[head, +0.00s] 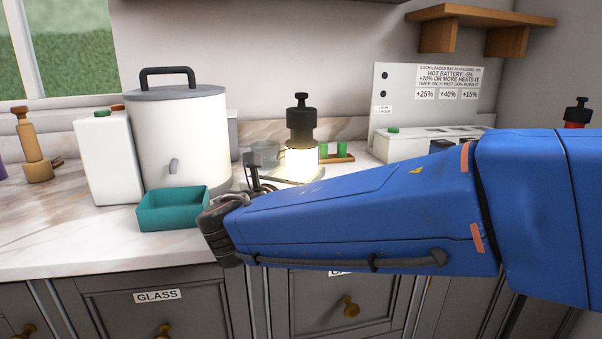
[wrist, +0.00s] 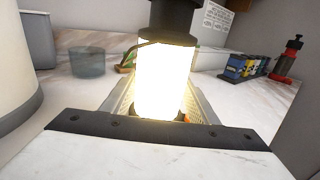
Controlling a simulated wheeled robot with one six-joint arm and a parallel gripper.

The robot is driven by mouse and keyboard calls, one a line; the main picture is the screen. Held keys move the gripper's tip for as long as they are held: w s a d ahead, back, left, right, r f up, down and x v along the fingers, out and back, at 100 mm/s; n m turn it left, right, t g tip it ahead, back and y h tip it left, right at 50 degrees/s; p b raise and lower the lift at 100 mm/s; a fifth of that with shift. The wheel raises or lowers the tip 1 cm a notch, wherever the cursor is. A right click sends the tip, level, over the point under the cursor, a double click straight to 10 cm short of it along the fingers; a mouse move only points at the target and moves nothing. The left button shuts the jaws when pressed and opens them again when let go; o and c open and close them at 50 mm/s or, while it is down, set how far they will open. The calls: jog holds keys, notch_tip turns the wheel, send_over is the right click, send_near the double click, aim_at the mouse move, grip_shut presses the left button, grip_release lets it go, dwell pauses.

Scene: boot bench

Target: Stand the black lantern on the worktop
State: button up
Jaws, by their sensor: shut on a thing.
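The black lantern (head: 302,122) stands upright over the worktop (head: 70,225), with a black cap and a brightly glowing body. It also shows in the wrist view (wrist: 165,80), between the two fingers of my gripper (wrist: 162,105). In the head view my gripper (head: 278,178) reaches the lantern's lower part from the left and is partly hidden behind my blue arm. The gripper is shut on the lantern. The glare and the gripper hide the lantern's base, so I cannot tell whether it touches the worktop.
A teal tray (head: 172,212), a white urn (head: 180,130) and a white canister (head: 106,160) stand to the left. A glass cup (wrist: 87,62) and a holder with green pieces (head: 340,157) are behind. A white charger (head: 420,143) and a red lantern (head: 577,114) are to the right.

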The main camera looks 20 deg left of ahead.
dwell(0.3)
jog(key=o, duration=1.5)
jog(key=shift+f, duration=0.1)
jog(key=shift+s, duration=0.1)
jog(key=s, duration=0.8)
jog(key=s+a, duration=0.1)
jog(key=s, duration=0.2)
jog(key=shift+s, duration=0.4)
jog(key=shift+s, duration=0.15)
